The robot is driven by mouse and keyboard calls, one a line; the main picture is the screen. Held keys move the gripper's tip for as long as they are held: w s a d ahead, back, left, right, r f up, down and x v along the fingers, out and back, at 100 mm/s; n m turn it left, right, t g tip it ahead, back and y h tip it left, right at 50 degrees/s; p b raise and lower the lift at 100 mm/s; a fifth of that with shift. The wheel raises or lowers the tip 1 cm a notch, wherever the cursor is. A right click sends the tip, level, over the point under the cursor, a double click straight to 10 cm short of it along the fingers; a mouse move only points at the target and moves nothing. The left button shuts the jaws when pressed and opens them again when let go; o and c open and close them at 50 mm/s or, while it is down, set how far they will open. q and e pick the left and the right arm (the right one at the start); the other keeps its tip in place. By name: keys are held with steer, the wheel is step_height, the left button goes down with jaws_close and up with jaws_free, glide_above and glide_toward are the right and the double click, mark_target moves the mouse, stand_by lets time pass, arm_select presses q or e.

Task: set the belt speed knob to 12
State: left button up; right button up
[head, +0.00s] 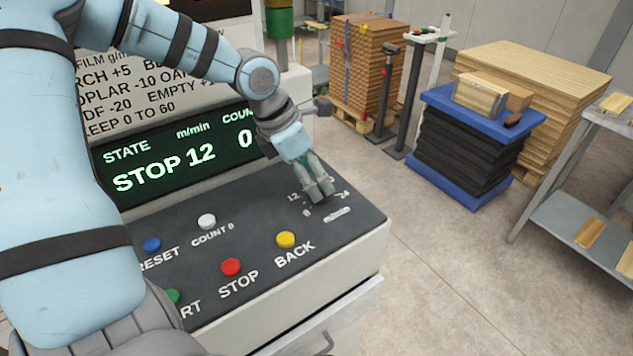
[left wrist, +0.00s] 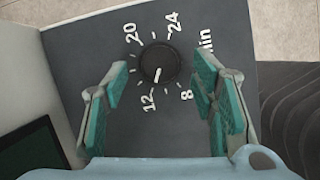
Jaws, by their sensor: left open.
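The belt speed knob (left wrist: 158,62) is a round black dial in the left wrist view, with a white pointer line directed at about the 12 mark. The numbers 8, 12, 20 and 24 stand around it. The display (head: 185,160) in the head view reads STOP, 12 m/min and count 0. My left gripper (head: 319,193) is over the dial at the panel's right end and hides the knob in the head view. In the left wrist view its two green-padded fingers (left wrist: 160,84) are open, one on each side of the knob, with visible gaps to it. My right gripper is not in view.
The dark panel (head: 338,232) also bears a yellow BACK button (head: 285,239), a red STOP button (head: 231,267), a white count button (head: 207,221) and a blue RESET button (head: 152,244). Stacked boards and a shelf stand beyond the clear floor at right.

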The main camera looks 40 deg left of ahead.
arm_select(q)
steer(key=shift+x, duration=1.25)
steer(key=shift+s+r, duration=0.15)
steer(key=c, duration=1.1)
steer(key=shift+b, duration=0.3)
steer(key=shift+m, duration=0.3)
steer(key=o, duration=1.1)
steer(key=v, duration=1.1)
steer(key=shift+a+r, duration=0.15)
steer(key=shift+r, duration=0.25)
